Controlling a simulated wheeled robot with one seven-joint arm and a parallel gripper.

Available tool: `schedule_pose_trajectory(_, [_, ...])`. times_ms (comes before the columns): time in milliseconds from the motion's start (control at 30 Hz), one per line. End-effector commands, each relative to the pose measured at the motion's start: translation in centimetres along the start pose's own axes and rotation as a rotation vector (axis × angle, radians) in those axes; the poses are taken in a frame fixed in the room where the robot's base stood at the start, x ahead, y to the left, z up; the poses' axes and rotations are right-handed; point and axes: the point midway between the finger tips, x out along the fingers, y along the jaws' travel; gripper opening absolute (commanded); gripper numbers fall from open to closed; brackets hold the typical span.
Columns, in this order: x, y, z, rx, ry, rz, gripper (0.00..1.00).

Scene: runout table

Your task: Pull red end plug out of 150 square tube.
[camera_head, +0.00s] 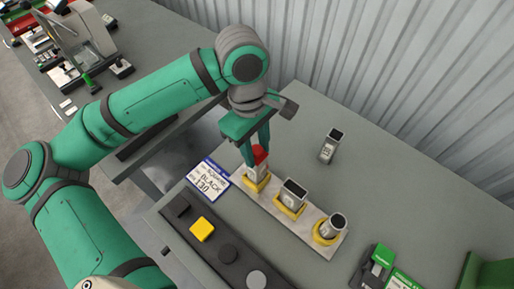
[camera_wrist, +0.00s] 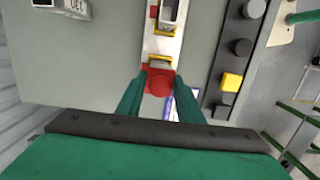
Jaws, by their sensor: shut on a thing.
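My gripper (camera_head: 259,152) points down at the leftmost tube, its fingers shut on the red end plug (camera_head: 260,156). In the wrist view the plug (camera_wrist: 160,83) sits between the two green fingertips. The plug is at the top of a pale square tube (camera_head: 257,173), which stands in a yellow holder (camera_head: 256,184). I cannot tell how deep the plug sits in the tube, and the tube's marking is too small to read.
Two open tubes (camera_head: 293,190) (camera_head: 331,223) stand in yellow holders on the same pale board (camera_head: 274,206). Another tube (camera_head: 330,147) is on the table behind. A label card (camera_head: 208,182) lies left; a dark strip (camera_head: 214,243) with a yellow square plug (camera_head: 201,229) and round dark plugs lies in front.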

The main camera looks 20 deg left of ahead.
Motion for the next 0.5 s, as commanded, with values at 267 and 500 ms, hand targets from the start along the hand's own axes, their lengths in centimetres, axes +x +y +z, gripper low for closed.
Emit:
schedule_pose_trajectory(267, [-0.35, 0.02, 0.02, 0.0, 0.001, 0.001, 0.05])
schedule_pose_trajectory(500, [-0.98, 0.02, 0.1, 0.0, 0.0, 0.001, 0.05])
